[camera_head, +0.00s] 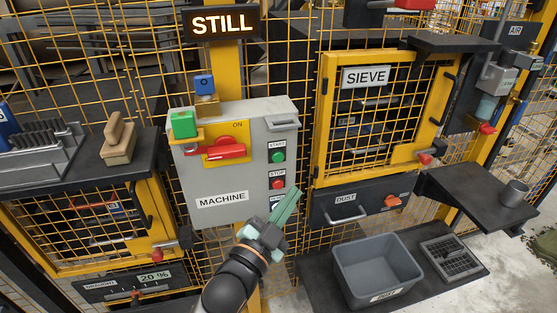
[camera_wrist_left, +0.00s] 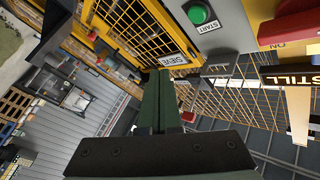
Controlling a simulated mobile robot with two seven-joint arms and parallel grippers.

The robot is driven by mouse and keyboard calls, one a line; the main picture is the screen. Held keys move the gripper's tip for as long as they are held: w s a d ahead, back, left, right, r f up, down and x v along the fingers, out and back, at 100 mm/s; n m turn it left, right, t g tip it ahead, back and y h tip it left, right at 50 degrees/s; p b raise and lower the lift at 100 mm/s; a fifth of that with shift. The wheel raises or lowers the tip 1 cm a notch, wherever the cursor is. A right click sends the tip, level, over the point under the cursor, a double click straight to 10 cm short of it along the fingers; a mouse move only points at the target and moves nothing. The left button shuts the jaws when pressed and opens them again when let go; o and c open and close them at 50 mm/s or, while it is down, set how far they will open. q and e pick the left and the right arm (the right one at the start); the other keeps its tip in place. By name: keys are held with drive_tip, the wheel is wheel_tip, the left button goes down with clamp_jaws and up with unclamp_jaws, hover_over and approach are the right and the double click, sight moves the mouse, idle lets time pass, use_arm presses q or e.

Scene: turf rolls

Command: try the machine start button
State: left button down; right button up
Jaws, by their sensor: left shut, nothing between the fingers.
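The grey machine box (camera_head: 238,175) hangs on the fence and carries a MACHINE label. Its green start button (camera_head: 278,157) sits under a START label, above the red stop button (camera_head: 277,184). The start button (camera_wrist_left: 198,14) also shows at the top of the left wrist view. A red switch handle (camera_head: 222,150) lies across a yellow plate marked ON. The lit sign (camera_head: 222,23) reads STILL. My left gripper (camera_head: 290,200) is shut and empty, just below and right of the stop button, covering part of a lower label. It appears apart from the start button. My right gripper is not in view.
A yellow SIEVE cage (camera_head: 385,110) stands right of the box, above a DUST drawer (camera_head: 362,201). A grey bin (camera_head: 377,268) is below. A dark shelf (camera_head: 478,197) with a cup (camera_head: 514,193) juts out right. A brush (camera_head: 118,138) lies on the left bench.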

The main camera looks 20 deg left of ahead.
sight(284, 158)
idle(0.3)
use_arm(q)
drive_tip(key=shift+w+a+b, duration=0.15)
drive_tip(key=shift+w+a, duration=0.65)
drive_tip(key=shift+w, duration=0.4)
drive_tip(key=shift+w+a+b, duration=0.15)
drive_tip(key=shift+w+a, duration=0.7)
drive_tip(key=shift+w, duration=0.4)
drive_tip(key=shift+w+a+b, duration=0.15)
drive_tip(key=shift+w+a, duration=0.65)
drive_tip(key=shift+w, duration=0.4)
drive_tip(key=shift+w+a, duration=0.25)
drive_tip(key=shift+w, duration=0.1)
drive_tip(key=shift+w+a, duration=0.25)
drive_tip(key=shift+w, duration=0.1)
drive_tip(key=shift+s+d+p, duration=0.5)
drive_tip(key=shift+s+p, duration=0.1)
drive_tip(key=shift+s, duration=0.1)
